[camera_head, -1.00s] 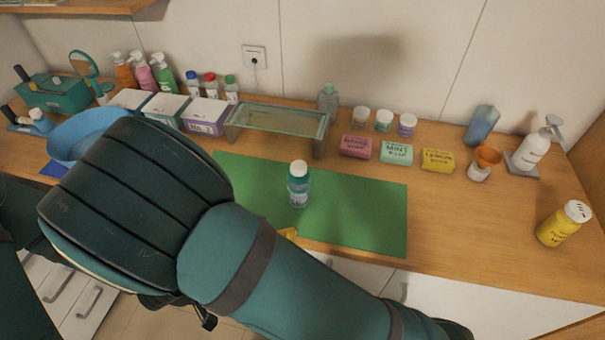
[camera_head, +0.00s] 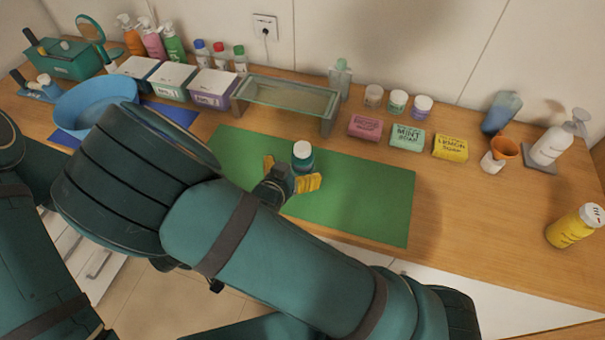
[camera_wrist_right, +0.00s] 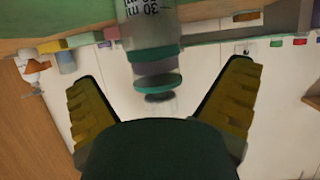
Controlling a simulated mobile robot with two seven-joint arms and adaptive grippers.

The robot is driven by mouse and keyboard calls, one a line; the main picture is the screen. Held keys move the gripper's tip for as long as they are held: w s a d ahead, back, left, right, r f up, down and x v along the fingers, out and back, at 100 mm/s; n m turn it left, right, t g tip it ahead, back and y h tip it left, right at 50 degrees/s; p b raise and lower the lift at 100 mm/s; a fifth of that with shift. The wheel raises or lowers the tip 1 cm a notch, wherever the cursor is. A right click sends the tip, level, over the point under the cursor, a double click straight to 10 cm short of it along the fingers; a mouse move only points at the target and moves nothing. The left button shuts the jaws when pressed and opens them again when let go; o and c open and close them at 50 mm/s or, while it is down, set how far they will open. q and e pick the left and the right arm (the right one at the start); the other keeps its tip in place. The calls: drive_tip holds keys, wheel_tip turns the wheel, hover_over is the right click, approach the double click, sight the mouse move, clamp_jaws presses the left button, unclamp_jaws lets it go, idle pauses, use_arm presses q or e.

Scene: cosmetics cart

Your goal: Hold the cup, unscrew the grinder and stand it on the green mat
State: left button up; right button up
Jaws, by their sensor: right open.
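A small bottle-like piece (camera_head: 302,156) with a white top and a teal band stands upright on the green mat (camera_head: 370,205). It looks like the cup with the grinder on it, but I cannot tell the two parts apart for sure. The right wrist view shows its clear body with "30 ml" print and teal rings (camera_wrist_right: 155,55), upside down in the picture. My right gripper (camera_head: 289,175) is open, its yellow fingers on either side and just short of the piece. It also shows in the wrist view (camera_wrist_right: 160,75). My left gripper is not in view.
A glass-topped stand (camera_head: 288,93) is behind the mat. A blue bowl (camera_head: 95,103) and boxes (camera_head: 213,88) are to the left. The mat's right part is bare.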

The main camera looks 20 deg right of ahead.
drive_tip(key=x, duration=0.5)
drive_tip(key=shift+d+f, duration=0.25)
drive_tip(key=shift+d, duration=0.1)
drive_tip(key=c, duration=1.5)
